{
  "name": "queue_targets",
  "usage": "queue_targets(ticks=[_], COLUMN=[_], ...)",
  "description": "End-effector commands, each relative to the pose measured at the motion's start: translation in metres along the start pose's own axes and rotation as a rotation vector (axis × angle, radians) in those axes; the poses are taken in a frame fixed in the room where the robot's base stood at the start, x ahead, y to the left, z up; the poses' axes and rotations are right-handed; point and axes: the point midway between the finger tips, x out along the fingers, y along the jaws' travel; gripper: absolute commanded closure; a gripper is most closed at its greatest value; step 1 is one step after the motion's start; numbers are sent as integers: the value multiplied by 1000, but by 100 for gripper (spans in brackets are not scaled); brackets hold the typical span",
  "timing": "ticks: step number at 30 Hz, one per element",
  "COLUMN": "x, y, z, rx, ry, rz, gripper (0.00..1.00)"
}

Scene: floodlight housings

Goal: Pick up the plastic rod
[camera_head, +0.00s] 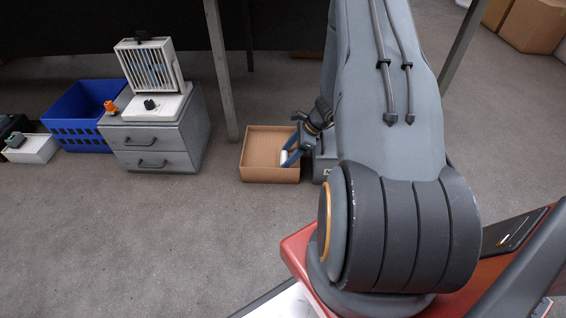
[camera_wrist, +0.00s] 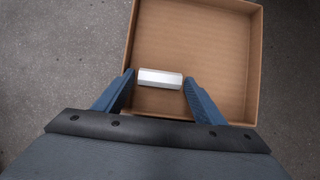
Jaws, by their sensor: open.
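The plastic rod (camera_wrist: 160,79) is a short white bar in the wrist view. It lies crosswise between the two blue fingers of my gripper (camera_wrist: 158,88). The fingers are open, one near each end of the rod; I cannot tell whether they touch it. The rod is in or just above a cardboard box (camera_wrist: 255,60). In the head view, the box (camera_head: 269,179) is on the floor, my gripper (camera_head: 288,152) reaches in at its right side, and the white rod (camera_head: 284,157) shows beside the fingers. My arm hides part of this area.
A grey drawer cabinet (camera_head: 150,148) stands left of the box, with a white floodlight housing (camera_head: 150,68) on top. A blue crate (camera_head: 75,140) is farther left. A table leg (camera_head: 221,75) rises behind the box. The floor in front of the box is clear.

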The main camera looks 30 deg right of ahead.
Motion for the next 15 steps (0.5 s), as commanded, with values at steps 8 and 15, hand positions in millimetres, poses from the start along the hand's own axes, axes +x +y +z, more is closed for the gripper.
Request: queue_targets(ticks=[8, 15], x=[4, 4], y=[0, 0], z=[0, 0], rx=[-1, -1], ry=[0, 0], rz=[-1, -1], gripper=[36, 67])
